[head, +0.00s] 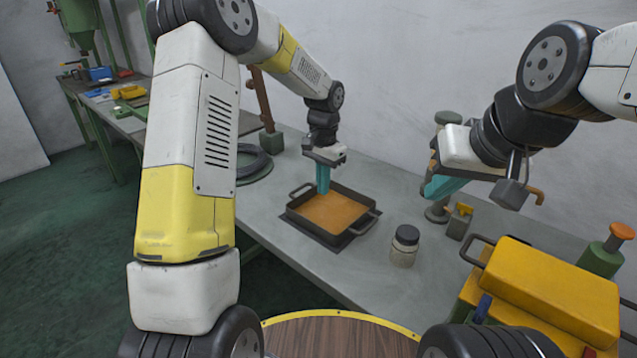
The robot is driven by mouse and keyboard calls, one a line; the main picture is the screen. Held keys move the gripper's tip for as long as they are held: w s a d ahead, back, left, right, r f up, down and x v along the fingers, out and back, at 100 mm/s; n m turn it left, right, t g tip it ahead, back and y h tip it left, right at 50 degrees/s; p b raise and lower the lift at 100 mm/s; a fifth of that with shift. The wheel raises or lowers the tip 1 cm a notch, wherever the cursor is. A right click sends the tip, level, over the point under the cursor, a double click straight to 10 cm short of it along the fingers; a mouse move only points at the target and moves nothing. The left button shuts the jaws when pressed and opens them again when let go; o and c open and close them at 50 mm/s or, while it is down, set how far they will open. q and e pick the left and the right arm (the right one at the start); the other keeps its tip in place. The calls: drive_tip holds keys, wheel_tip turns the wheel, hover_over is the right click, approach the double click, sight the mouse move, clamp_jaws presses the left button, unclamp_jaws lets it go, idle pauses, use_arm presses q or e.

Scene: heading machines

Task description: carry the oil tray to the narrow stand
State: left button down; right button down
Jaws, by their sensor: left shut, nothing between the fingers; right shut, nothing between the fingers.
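The oil tray (365,226) is a dark rectangular pan with a handle at each end and orange-brown oil inside. It sits on a dark mat on the grey bench. My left gripper (323,188) has teal fingers, points down and is shut; its tips appear over the far left part of the tray. I cannot tell whether they touch it. My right gripper (428,194) is shut and empty, held above the bench to the right of the tray. I cannot make out the narrow stand with certainty.
A jar with a dark lid (404,245) stands just right of the tray. A yellow case (545,290), a green bottle (604,252) and a small sprayer-like item (459,222) crowd the right. A black coil (252,165) lies left. The grey bench (285,245) is bare near its front edge.

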sight(322, 222)
use_arm(q)
wheel_tip(322, 222, down, 9)
drive_tip(key=shift+s+a+r, duration=0.1)
drive_tip(key=shift+r, duration=0.05)
drive_tip(key=shift+s+a+r, duration=0.2)
drive_tip(key=shift+s+a, duration=0.6)
drive_tip(key=shift+s, duration=0.3)
drive_tip(key=shift+s+a, duration=0.25)
drive_tip(key=shift+s, duration=0.15)
